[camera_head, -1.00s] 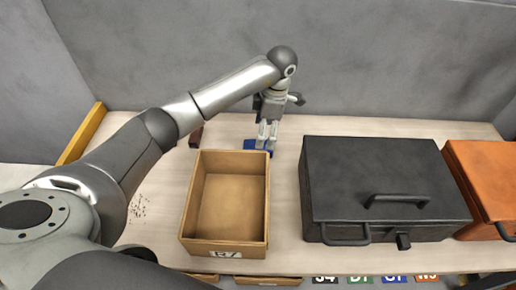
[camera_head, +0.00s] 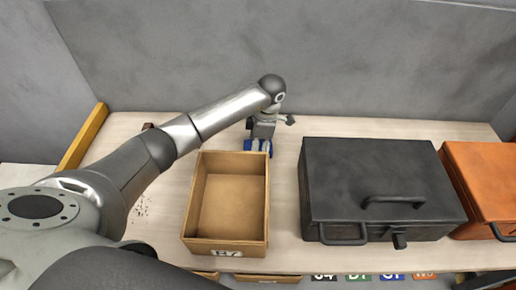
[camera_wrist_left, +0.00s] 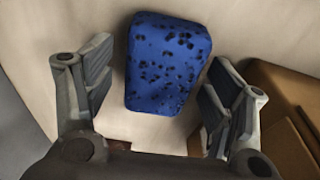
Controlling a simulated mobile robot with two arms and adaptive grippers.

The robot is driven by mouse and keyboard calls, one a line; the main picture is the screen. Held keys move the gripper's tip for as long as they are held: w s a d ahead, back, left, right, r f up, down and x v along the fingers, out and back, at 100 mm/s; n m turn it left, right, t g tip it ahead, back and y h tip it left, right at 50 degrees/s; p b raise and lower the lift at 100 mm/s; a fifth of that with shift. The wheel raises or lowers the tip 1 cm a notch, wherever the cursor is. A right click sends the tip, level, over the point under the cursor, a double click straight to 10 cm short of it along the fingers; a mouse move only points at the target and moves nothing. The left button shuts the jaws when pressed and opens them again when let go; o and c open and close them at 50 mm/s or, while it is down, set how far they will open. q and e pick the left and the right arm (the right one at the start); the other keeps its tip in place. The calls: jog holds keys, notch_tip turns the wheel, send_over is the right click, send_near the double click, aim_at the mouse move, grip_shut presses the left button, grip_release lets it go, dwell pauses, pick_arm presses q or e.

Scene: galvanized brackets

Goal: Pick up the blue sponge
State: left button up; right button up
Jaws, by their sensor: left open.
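The blue sponge (camera_wrist_left: 167,63) with dark spots lies on the shelf surface and sits between the two open fingers of my left gripper (camera_wrist_left: 155,95) in the left wrist view. Clear gaps show between the sponge and the finger pads on both sides. In the head view the sponge (camera_head: 258,147) shows partly behind my left gripper (camera_head: 260,145), which points down over it just behind the wooden bin. My right gripper is not in view.
An open, empty wooden bin (camera_head: 188,205) stands just in front of the sponge. A black toolbox (camera_head: 375,180) and an orange box (camera_head: 492,180) stand to the right. A grey wall (camera_head: 380,60) rises behind. A small dark red item (camera_head: 147,127) lies left of the arm.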

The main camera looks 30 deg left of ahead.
pick_arm(q)
jog(key=shift+f, duration=0.25)
dwell(0.4)
jog(key=c, duration=1)
